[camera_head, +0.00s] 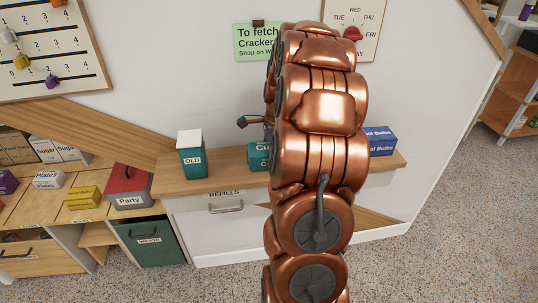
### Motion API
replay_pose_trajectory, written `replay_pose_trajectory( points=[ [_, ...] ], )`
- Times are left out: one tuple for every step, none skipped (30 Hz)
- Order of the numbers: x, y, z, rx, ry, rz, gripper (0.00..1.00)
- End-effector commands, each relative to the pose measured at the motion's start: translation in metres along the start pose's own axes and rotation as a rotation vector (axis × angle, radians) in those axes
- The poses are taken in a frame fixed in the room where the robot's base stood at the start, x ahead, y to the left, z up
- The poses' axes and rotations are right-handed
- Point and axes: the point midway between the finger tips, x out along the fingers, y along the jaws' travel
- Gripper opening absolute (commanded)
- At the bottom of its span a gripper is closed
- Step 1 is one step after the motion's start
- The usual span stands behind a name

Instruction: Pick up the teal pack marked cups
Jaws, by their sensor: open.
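The teal pack marked "Cu..." (259,156) sits on the wooden shelf top (222,180). Its right side is hidden behind my copper arm, so only the start of its label shows. My gripper (252,121) is mostly hidden by the arm. One dark finger sticks out to the left, above the teal pack and apart from it in the picture. The gripper is open, and I see nothing held in the part that shows.
A teal box marked "OLD" with a white lid (191,155) stands left of the pack. Blue boxes (380,140) stand to the right. Below left are a red-lidded "Party" box (127,187) and a green "WASTE" bin (150,240). The wall rises behind the shelf.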

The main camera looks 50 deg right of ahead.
Motion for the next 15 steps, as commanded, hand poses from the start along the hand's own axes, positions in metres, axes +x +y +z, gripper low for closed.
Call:
replay_pose_trajectory(
  points=[
    [-0.0004, -0.0002, 0.0000, 0.000, 0.000, -0.001, 1.00],
    [-0.0005, -0.0002, 0.0000, 0.000, 0.000, -0.001, 1.00],
    [-0.0006, -0.0002, 0.0000, 0.000, 0.000, -0.001, 1.00],
    [-0.0006, -0.0002, 0.0000, 0.000, 0.000, -0.001, 0.97],
    [-0.0007, -0.0002, 0.0000, 0.000, 0.000, -0.001, 0.94],
    [-0.0008, -0.0002, 0.0000, 0.000, 0.000, -0.001, 0.90],
    [-0.0007, -0.0001, 0.0000, 0.000, 0.000, -0.001, 0.86],
    [-0.0008, -0.0002, 0.0000, 0.000, 0.000, -0.001, 0.83],
    [-0.0009, -0.0002, 0.0000, 0.000, 0.000, -0.001, 0.79],
    [-0.0009, -0.0001, 0.0000, 0.000, 0.000, -0.001, 0.76],
    [-0.0009, -0.0001, 0.0000, 0.000, 0.000, -0.001, 0.73],
    [-0.0009, -0.0002, 0.0000, 0.000, 0.000, -0.001, 0.69],
    [-0.0009, -0.0002, 0.0000, 0.000, 0.000, -0.001, 0.66],
    [-0.0009, -0.0001, 0.0000, 0.000, 0.000, -0.001, 0.62],
    [-0.0009, -0.0001, 0.0000, 0.000, 0.000, -0.001, 0.58]
  ],
)
